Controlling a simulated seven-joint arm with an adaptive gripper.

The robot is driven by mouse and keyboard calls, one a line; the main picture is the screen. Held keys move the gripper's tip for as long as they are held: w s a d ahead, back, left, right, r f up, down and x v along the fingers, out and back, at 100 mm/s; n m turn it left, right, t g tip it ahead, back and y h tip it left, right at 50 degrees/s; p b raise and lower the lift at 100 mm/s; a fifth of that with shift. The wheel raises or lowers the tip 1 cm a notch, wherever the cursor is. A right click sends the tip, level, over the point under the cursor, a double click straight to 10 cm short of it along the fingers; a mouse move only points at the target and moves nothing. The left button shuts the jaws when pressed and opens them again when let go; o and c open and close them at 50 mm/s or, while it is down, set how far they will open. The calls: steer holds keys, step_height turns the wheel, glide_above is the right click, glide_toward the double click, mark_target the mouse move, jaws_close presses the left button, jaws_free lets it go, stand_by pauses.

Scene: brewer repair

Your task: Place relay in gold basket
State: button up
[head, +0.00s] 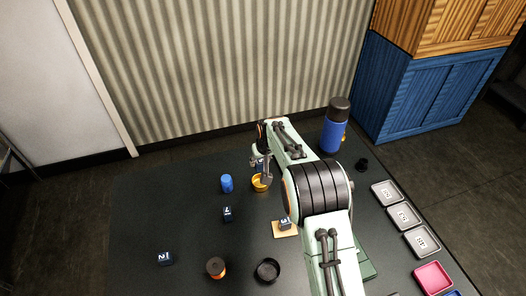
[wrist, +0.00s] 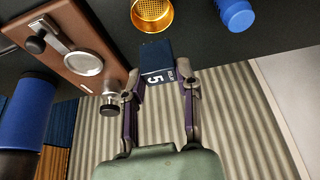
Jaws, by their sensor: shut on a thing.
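My gripper (wrist: 160,82) is shut on a dark blue relay (wrist: 157,60) marked with a white 5 in the wrist view. The gold basket (wrist: 153,12), a small round cup with a perforated bottom, stands just beyond the relay at the top of that view, partly cut off. In the head view, the gold basket (head: 260,185) stands on the dark table just below my gripper (head: 262,167), which the arm partly hides. The relay appears held above the table and apart from the basket's inside; its exact height is hard to tell.
A blue cylinder (head: 226,183) stands left of the basket. Dark blocks (head: 228,213) (head: 165,258), an orange-and-black round part (head: 215,267) and a black ring (head: 267,270) lie nearer. A brown brewer panel (wrist: 75,45) and blue bottle (head: 334,128) are close to the arm.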

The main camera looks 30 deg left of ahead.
steer(key=shift+f, duration=3.6)
steer(key=o, duration=1.1)
step_height(320, 180, up, 7)
steer(key=shift+r, duration=0.1)
